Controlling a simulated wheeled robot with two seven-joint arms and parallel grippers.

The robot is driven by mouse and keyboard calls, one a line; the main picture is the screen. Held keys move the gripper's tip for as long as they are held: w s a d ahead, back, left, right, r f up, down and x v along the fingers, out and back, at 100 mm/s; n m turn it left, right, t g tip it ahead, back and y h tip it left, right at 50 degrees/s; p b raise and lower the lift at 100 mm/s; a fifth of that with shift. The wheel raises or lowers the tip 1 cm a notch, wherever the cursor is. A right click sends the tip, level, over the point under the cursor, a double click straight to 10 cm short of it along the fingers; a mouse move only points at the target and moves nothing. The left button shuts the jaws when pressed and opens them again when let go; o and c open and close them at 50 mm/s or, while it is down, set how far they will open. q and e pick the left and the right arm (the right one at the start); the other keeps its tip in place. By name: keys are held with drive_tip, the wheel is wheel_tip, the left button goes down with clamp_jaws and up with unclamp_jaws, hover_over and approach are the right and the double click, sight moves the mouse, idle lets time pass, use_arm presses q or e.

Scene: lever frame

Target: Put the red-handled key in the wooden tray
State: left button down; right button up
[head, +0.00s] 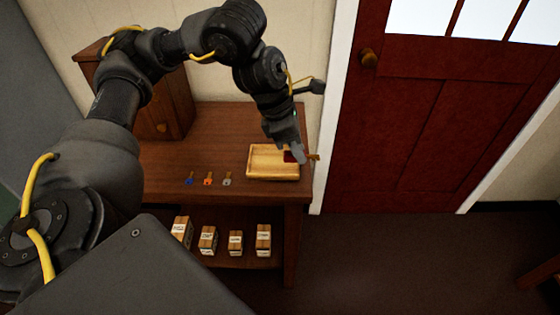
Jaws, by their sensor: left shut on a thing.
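The wooden tray (262,176) is a light, shallow, rectangular tray on the right end of the brown table. My left gripper (298,157) reaches down from above to the tray's right side, with its fingertips over or near the right rim. It is shut on the red-handled key (288,157); a dark red patch of handle shows left of the fingers and a brass-coloured part sticks out to the right. The fingers hide the middle of the key. I cannot tell whether the key touches the tray. My right gripper is not in view.
A blue key (189,178), an orange key (208,179) and a grey key (227,179) lie in a row left of the tray. Several small boxes (208,240) stand on the shelf below. A wooden cabinet (160,100) stands at the back left. A red door (420,130) is at right.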

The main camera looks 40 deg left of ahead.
use_arm(q)
drive_tip(key=shift+w, duration=0.15)
drive_tip(key=shift+a, duration=0.15)
drive_tip(key=w+a+f, duration=0.2)
drive_tip(key=a, duration=0.3)
drive_tip(key=b, duration=0.2)
hover_over(275, 163)
drive_tip(key=s, duration=0.1)
drive_tip(key=f, duration=0.6)
drive_tip(key=shift+s+f, duration=0.2)
drive_tip(key=shift+w+a+f, duration=0.1)
drive_tip(key=shift+a+f, duration=0.05)
drive_tip(key=shift+w+a+f, duration=0.1)
drive_tip(key=shift+a+f, duration=0.15)
drive_tip(key=shift+f, duration=0.1)
drive_tip(key=f, duration=0.3)
drive_tip(key=shift+a+f, duration=0.1)
drive_tip(key=shift+a, duration=0.15)
drive_tip(key=shift+f, duration=0.15)
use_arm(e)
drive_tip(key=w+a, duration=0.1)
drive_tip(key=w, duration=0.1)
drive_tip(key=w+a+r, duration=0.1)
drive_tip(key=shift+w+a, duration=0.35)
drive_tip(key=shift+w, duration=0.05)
use_arm(q)
drive_tip(key=shift+f, duration=0.1)
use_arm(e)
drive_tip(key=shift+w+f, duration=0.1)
